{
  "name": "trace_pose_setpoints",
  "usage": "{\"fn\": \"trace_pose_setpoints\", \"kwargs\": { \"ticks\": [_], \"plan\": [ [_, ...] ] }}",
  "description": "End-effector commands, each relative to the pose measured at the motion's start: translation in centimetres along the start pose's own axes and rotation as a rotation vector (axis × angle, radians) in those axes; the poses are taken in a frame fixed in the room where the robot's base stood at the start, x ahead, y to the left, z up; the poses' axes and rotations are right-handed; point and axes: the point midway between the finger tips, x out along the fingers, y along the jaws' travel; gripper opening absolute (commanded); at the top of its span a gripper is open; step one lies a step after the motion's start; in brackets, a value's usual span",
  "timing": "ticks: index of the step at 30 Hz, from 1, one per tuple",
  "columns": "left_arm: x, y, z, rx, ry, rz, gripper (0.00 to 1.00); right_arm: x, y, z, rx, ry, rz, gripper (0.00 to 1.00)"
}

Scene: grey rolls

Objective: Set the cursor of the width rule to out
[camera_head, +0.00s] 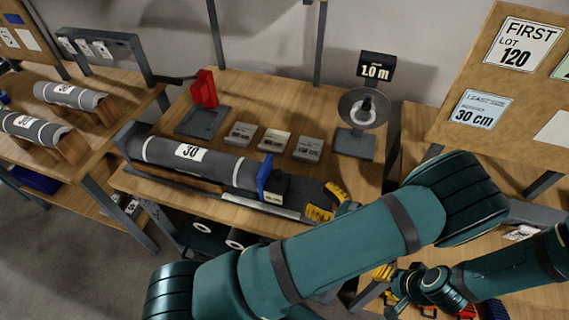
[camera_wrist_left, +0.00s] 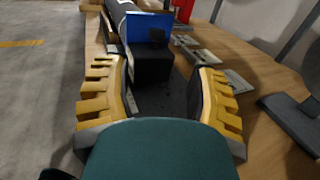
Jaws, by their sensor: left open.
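The width rule is a long dark base with a pale strip (camera_head: 262,207) along the front of the middle bench. A grey roll (camera_head: 228,168) marked 30 lies along it. At the roll's right end stands a blue plate (camera_head: 264,174) with a black block (camera_head: 281,186), which looks like the cursor. In the left wrist view the black block (camera_wrist_left: 151,65) stands before the blue plate (camera_wrist_left: 148,28). My left gripper (camera_head: 326,201) is open and empty, just right of the block, its yellow fingers spread either side of the line to it. My right gripper (camera_head: 386,279) is partly hidden at lower right.
Behind the rule are several grey label blocks (camera_head: 277,141), a red upright piece (camera_head: 204,88) and a round stand (camera_head: 355,142) under a 1.0 m sign (camera_head: 375,70). A board (camera_head: 508,100) reads LOT 120 and 30 cm. More rolls (camera_head: 72,95) rest at left.

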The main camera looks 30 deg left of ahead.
Motion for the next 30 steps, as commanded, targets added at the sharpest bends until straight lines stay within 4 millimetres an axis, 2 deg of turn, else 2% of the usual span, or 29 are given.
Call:
{"fn": "trace_pose_setpoints", "kwargs": {
  "ticks": [5, 18, 24, 30],
  "plan": [
    [2.4, 0.1, 0.0, 0.003, -0.002, 0.004, 0.58, 0.0, 0.0, 0.0, 0.000, 0.000, 0.000, 0.44],
    [10.7, 0.2, -0.1, 0.003, 0.001, 0.006, 0.58, 0.1, 0.1, 0.0, 0.000, 0.000, 0.000, 0.44],
    [12.9, 0.2, -0.1, 0.002, 0.003, 0.004, 0.58, 0.1, 0.1, 0.0, 0.000, -0.001, 0.000, 0.44],
    [13.5, 0.2, -0.1, 0.002, 0.003, 0.005, 0.58, 0.1, 0.1, 0.0, 0.000, -0.001, 0.000, 0.44]
  ]
}}
